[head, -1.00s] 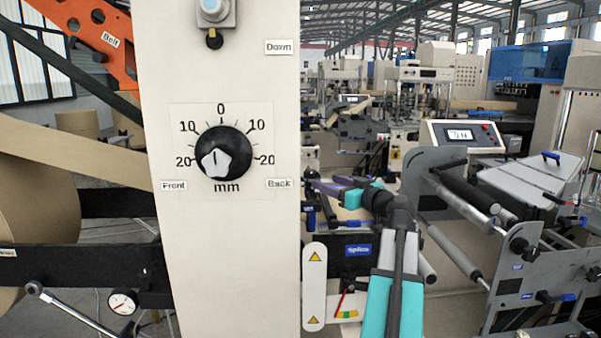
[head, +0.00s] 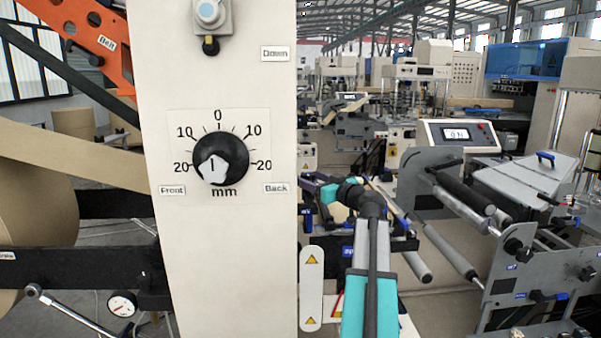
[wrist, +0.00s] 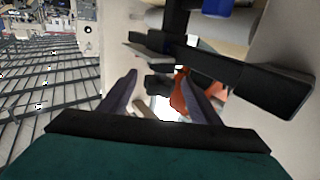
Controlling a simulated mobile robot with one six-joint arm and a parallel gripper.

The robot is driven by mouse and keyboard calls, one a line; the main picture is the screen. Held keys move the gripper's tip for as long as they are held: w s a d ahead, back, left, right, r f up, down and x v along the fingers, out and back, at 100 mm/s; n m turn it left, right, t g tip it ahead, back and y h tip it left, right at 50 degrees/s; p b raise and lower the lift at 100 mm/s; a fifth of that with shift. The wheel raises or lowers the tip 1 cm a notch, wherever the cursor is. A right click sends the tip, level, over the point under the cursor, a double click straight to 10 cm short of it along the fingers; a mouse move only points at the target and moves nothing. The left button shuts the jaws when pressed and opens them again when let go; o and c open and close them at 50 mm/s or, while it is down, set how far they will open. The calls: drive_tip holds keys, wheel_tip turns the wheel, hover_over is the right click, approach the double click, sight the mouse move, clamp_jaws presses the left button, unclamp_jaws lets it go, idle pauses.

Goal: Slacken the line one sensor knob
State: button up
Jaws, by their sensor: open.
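A black round knob (head: 220,158) with a white pointer sits on a cream upright panel (head: 225,245) in the head view. Its scale runs from 20 through 0 to 20 mm, with "Front" at left and "Back" at right. The pointer's mark is near vertical. No label reading "line one" is legible. My gripper (head: 312,187) is right of the panel, apart from the knob and partly hard to make out. In the wrist view my gripper (wrist: 162,88) shows two spread purple fingers with nothing held between them. The knob is not identifiable in the wrist view.
A small blue-topped fitting (head: 210,14) is above the knob. An orange arm labelled "Belt" (head: 95,40) and a brown paper roll (head: 35,215) stand left. A grey machine (head: 440,190) with rollers stands right.

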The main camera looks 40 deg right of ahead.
drive_tip(key=shift+w+d+p, duration=0.15)
drive_tip(key=shift+w+p, duration=0.25)
drive_tip(key=shift+w, duration=1.05)
drive_tip(key=shift+w+d+p, duration=0.15)
drive_tip(key=shift+w+p, duration=0.2)
drive_tip(key=shift+w, duration=1.1)
drive_tip(key=c, duration=0.9)
drive_tip(key=shift+d, duration=0.2)
drive_tip(key=shift+c, duration=0.8)
drive_tip(key=shift+a, duration=0.15)
